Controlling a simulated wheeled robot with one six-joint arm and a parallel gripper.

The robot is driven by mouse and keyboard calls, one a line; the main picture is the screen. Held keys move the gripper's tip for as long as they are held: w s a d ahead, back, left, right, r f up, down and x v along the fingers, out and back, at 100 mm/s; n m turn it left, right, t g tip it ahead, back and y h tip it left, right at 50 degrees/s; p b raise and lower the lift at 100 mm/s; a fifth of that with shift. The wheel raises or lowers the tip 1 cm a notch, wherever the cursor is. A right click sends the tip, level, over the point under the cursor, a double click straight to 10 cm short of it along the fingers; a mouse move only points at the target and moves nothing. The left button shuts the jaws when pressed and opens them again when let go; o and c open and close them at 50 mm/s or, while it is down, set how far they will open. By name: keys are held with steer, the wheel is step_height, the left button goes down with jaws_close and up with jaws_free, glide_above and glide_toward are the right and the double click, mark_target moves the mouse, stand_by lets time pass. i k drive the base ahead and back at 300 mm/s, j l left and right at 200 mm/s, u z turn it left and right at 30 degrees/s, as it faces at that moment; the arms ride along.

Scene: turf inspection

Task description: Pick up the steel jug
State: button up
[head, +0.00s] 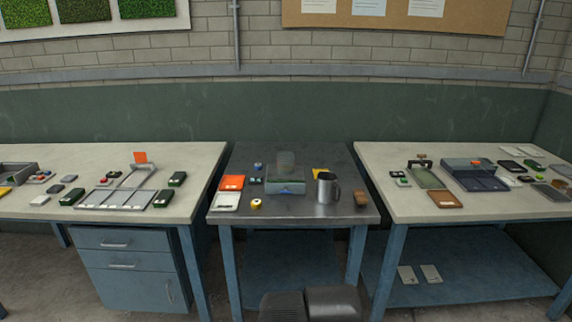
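The steel jug (325,189) stands upright on the dark middle table (300,211), right of its centre and near the front. It is a grey metal cylinder with an open top, and its handle shows on the right side. A yellow item just behind it on the left is partly covered by it. My gripper is not clearly in view. Two dark blocky shapes at the bottom edge, in front of the middle table, appear to be parts of my own body.
Close left of the jug is a grey box (285,187) with a translucent container on top. An orange-topped item (232,183) and a yellow roll (256,203) lie further left. Cluttered pale benches (400,208) flank the table.

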mark_target(327, 191)
steer(key=i+l+u, duration=0.2)
steer(key=i+l, duration=0.2)
steer(key=l, duration=0.2)
steer(key=i+l+u, duration=0.2)
steer(key=i+l, duration=0.15)
steer(key=l, duration=0.3)
steer(key=i+l+u, duration=0.1)
steer(key=l, duration=0.25)
steer(key=i+l+u, duration=0.1)
steer(key=l, duration=0.3)
steer(key=i+j, duration=0.05)
steer(key=i, duration=0.05)
